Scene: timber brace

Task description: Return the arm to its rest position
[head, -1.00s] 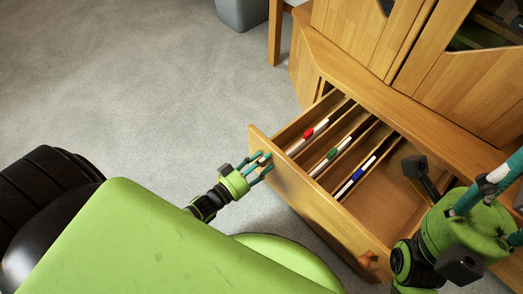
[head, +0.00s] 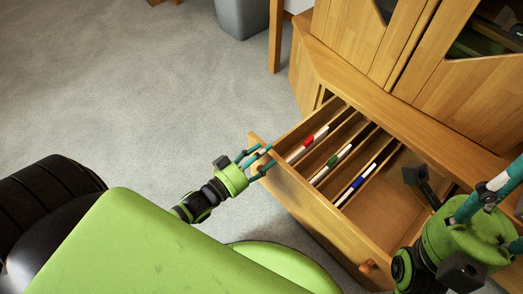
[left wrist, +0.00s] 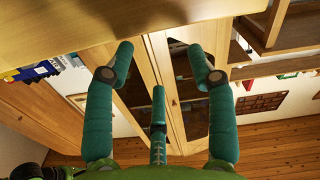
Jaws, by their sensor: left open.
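My left gripper (head: 256,160) is open and empty at the left end of the open drawer's front (head: 310,205). Its teal fingers are spread close to the front, and I cannot tell whether they touch it. In the left wrist view the open gripper (left wrist: 160,75) has nothing between its fingers. My right gripper (head: 492,188) is at the right edge of the head view, over the drawer's right part; its fingertips are cut off. The drawer holds a red-banded marker (head: 308,144), a green-banded marker (head: 331,164) and a blue-banded marker (head: 356,185) in separate slots.
The wooden cabinet (head: 355,75) stands behind the pulled-out drawer. A round knob (head: 367,267) juts from the drawer front. A dark object (head: 421,180) shows in the drawer's right compartment. A grey bin (head: 242,15) stands at the back. The carpet (head: 130,100) on the left is clear.

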